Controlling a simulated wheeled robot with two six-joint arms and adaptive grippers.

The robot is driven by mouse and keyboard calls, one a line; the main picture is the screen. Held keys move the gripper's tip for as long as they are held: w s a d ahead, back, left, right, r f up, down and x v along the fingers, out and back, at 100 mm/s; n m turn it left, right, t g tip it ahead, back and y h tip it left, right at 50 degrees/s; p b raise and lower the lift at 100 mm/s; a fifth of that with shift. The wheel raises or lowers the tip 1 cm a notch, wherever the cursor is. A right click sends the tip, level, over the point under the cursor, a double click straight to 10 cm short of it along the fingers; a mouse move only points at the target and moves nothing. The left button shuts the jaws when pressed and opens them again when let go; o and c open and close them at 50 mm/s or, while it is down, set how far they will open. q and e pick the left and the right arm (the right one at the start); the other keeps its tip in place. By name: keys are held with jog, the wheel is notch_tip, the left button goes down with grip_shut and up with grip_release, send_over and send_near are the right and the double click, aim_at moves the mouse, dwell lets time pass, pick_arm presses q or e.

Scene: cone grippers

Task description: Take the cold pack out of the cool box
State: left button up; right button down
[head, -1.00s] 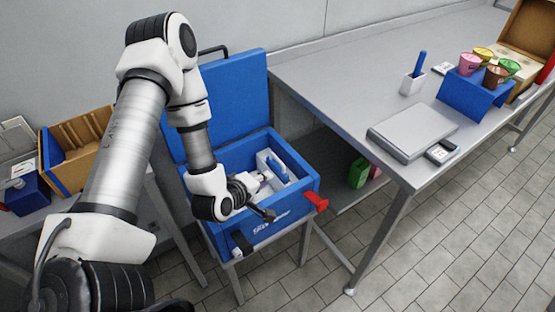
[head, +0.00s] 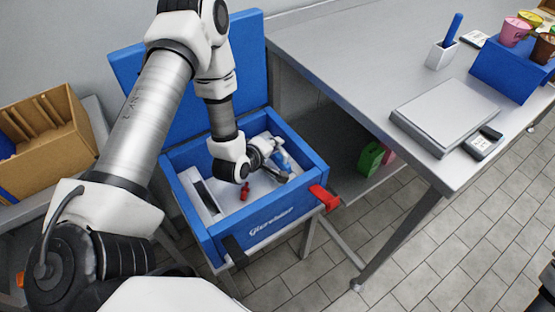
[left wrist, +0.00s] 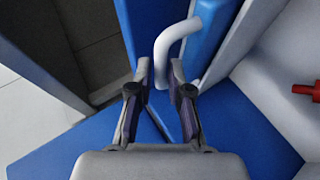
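The blue cool box (head: 270,225) stands with its lid (head: 250,75) raised and its inside white. A blue cold pack (head: 285,158) is in the box at the far right side, partly covered by my left gripper (head: 280,168). In the left wrist view the cold pack (left wrist: 208,30) has a white curved handle (left wrist: 175,40). My left gripper (left wrist: 160,75) is open there, its fingertips on either side of the handle's lower end, with a gap showing; I cannot tell whether they touch it. My right gripper is not in view.
A small red part (head: 245,190) is inside the box, and a red latch (head: 325,197) sticks out at its front right corner. A grey table (head: 350,60) with a scale (head: 445,112) is close on the right. A cardboard box (head: 50,150) stands left.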

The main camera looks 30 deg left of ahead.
pick_arm(q)
jog(key=shift+x, duration=1.05)
jog(key=shift+s, duration=0.15)
grip_shut()
jog(key=shift+r, duration=0.15)
